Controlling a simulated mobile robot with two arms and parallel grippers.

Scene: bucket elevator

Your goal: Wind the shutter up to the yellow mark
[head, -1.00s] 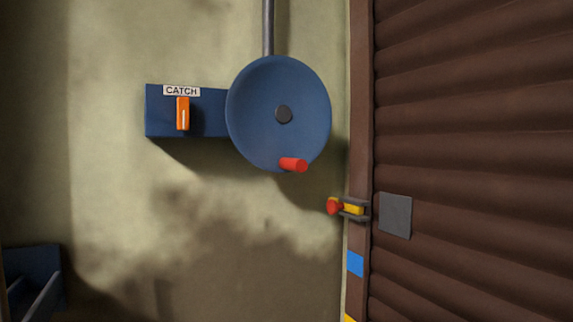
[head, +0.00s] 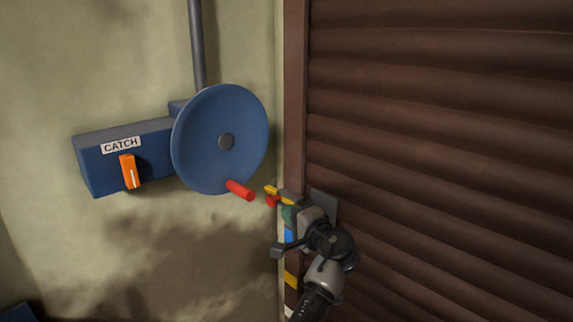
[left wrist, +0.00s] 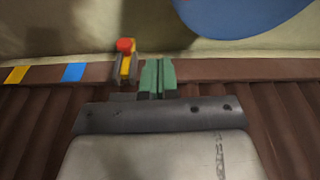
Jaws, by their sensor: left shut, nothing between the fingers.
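The brown ribbed shutter (head: 440,140) fills the right of the head view. A blue crank wheel (head: 205,125) with a red handle (head: 240,190) at its lower edge is on the wall to the left. A yellow mark (head: 291,280) is low on the shutter's side rail, below a blue mark (head: 289,236). Both show in the left wrist view, yellow (left wrist: 17,74) and blue (left wrist: 74,72). My left gripper (head: 287,213), with green fingers, is shut and empty by the rail. It is beside the red-tipped yellow piece (left wrist: 125,62), apparently apart from it. My right gripper is out of view.
A blue box labelled CATCH (head: 95,170) with an orange lever (head: 129,172), hanging down, is left of the wheel. A grey plate (head: 326,203) is on the shutter behind my gripper. A grey pipe (head: 197,45) runs up from the wheel. The wall below the wheel is clear.

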